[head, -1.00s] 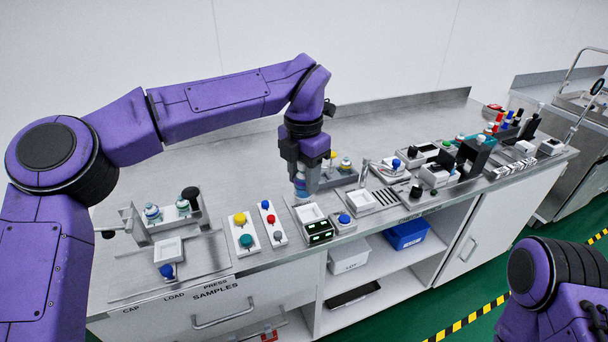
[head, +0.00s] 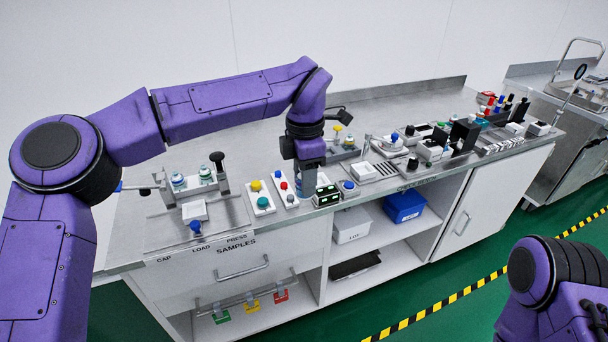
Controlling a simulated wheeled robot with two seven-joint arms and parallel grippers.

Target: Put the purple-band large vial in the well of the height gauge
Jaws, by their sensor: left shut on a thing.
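My left gripper (head: 307,181) hangs pointing down over the front middle of the bench. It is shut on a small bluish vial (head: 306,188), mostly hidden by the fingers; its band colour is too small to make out. Behind and below it in the picture is a device with two green readouts (head: 326,195). Which device is the height gauge, and its well, I cannot tell for certain; a stand with a dark upright plate (head: 463,137) is farther right. My right gripper is out of view; only part of my right arm shows at lower right.
A press station with two capped vials (head: 178,180) stands at left. A slotted tray (head: 385,170) and several small devices crowd the right. Blue bin (head: 404,207) sits on the shelf below.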

